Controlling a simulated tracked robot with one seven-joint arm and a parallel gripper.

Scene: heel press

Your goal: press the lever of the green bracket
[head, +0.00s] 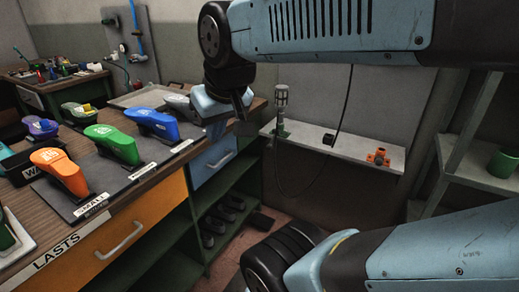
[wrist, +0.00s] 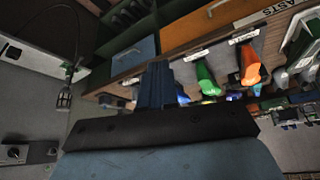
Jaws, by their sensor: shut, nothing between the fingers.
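My gripper (head: 241,106) is shut and empty, held in the air near the right end of the wooden workbench; its dark fingers also show in the wrist view (wrist: 155,85). A narrow pale wall shelf (head: 330,141) lies to its right. On its left end stands a grey caged fitting (head: 282,97) with a small green base (head: 283,131), perhaps the green bracket. I cannot make out a lever on it. The grey fitting also shows in the wrist view (wrist: 64,97). My gripper is apart from it.
An orange bracket (head: 378,157) sits at the shelf's right end. Green, blue and orange lasts stand on a dark mat (head: 88,200) on the workbench. A black cable hangs from the shelf. A green cup (head: 502,164) stands on a grey rack at right.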

